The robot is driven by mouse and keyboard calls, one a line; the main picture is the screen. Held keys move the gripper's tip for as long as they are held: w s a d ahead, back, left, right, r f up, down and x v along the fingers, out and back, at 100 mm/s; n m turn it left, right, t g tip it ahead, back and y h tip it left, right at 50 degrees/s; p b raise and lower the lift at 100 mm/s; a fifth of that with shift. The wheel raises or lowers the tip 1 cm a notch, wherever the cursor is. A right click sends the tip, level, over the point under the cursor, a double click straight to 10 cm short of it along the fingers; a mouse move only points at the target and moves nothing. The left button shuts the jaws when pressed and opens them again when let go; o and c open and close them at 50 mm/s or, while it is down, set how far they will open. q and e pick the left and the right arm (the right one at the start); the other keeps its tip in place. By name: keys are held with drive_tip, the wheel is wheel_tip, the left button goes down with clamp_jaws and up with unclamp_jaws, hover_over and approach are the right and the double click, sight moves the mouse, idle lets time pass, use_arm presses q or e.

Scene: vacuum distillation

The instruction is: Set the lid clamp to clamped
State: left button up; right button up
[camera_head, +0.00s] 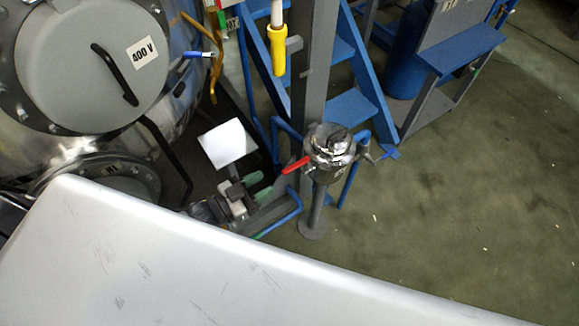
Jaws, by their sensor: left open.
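A small silver vessel (330,152) with a round lid stands upright on a grey post, right of the picture's middle. A red lever (296,165) sticks out from its left side. I cannot tell whether this lever is the lid clamp, nor how the clamp is set. My right gripper is not in view.
A large metal tank (95,65) marked "400 V" fills the upper left. Blue steps (348,106) and a yellow-sleeved rod (278,50) are behind the vessel. A blue-topped stand (460,49) is at the upper right. Green floor on the right is clear.

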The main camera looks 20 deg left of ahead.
sight(283, 173)
use_arm(q)
drive_tip(key=x, duration=0.8)
drive_tip(key=shift+w+d, duration=0.25)
drive_tip(key=shift+w, duration=0.05)
clamp_jaws()
